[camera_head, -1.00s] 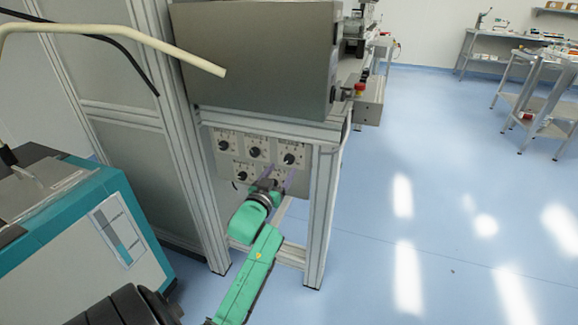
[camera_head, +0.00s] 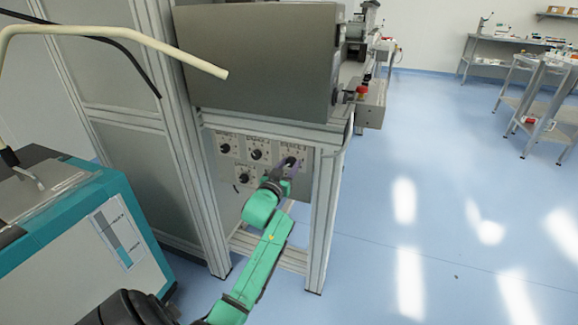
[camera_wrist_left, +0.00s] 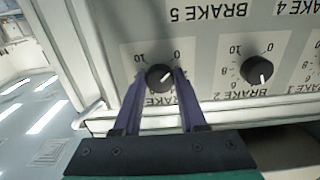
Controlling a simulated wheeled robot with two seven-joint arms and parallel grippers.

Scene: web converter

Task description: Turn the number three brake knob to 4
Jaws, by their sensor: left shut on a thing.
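The number three brake knob (camera_head: 290,161) is black and round, at the right end of the top row on the grey brake panel. In the left wrist view, turned upside down, this knob (camera_wrist_left: 160,77) sits left of the "BRAKE 2" knob (camera_wrist_left: 257,70). Its scale shows 10 on the left and 0 on the right; its own label is mostly hidden by the fingers. A light mark shows on the knob, but I cannot read its number. My left gripper (camera_head: 287,170) has its purple fingers (camera_wrist_left: 162,88) on both sides of the knob, shut on it.
Other black knobs (camera_head: 257,154) sit to the left and below on the same panel. Aluminium frame posts (camera_head: 324,215) stand beside the panel, under a large grey housing (camera_head: 255,65). A teal-edged cabinet (camera_head: 85,235) stands at left.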

